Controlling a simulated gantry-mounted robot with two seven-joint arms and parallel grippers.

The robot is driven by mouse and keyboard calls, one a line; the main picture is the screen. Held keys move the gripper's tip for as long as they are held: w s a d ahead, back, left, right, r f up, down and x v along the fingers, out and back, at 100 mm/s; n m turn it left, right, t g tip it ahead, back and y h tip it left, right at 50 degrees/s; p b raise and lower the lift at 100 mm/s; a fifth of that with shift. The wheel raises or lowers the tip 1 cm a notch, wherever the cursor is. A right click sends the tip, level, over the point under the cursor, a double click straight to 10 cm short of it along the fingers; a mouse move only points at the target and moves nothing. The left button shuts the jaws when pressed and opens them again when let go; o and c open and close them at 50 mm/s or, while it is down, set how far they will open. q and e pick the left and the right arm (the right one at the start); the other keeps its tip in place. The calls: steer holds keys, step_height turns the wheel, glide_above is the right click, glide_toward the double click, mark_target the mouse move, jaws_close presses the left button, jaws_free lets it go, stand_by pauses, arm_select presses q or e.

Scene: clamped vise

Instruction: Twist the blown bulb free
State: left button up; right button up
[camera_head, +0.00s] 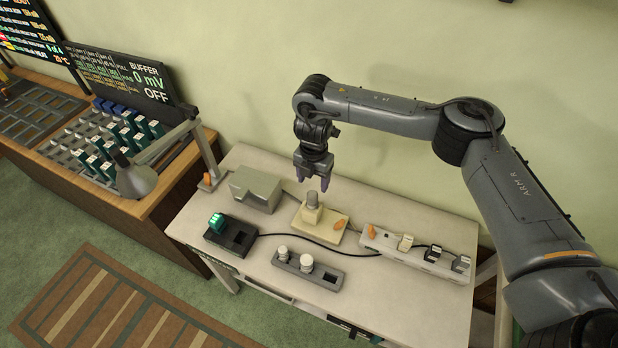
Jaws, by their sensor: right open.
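A dull grey bulb (312,199) stands upright in a cream socket base (329,232) near the middle of the white table (375,285). My right gripper (313,182) points down just above and behind the bulb in the picture. Its two fingers are apart with nothing visible between them. I cannot tell whether a finger touches the bulb. Two pale bulbs, a left one (282,253) and a right one (306,262), sit in a grey holder (325,277) at the front, which has an empty slot at its right end. My left gripper is out of view.
A power strip (415,252) with plugs and switches lies on the right. A grey box (256,189) and a dark holder with a green block (217,223) are on the left. A black cable crosses the table. A desk lamp (135,178) leans at the left.

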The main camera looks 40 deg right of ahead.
mark_target(313, 193)
step_height(313, 193, down, 8)
steer(key=shift+s+r+p, duration=0.1)
steer(key=shift+r+p, duration=0.15)
steer(key=shift+p, duration=0.3)
steer(key=shift+f, duration=1.05)
steer(key=c, duration=1.2)
steer(key=shift+o, duration=0.2)
steer(key=n, duration=0.3)
steer(key=shift+a+f+b, duration=0.1)
steer(key=shift+f+b, duration=0.05)
steer(key=shift+b, duration=0.25)
steer(key=n, duration=0.2)
steer(key=shift+n, duration=0.4)
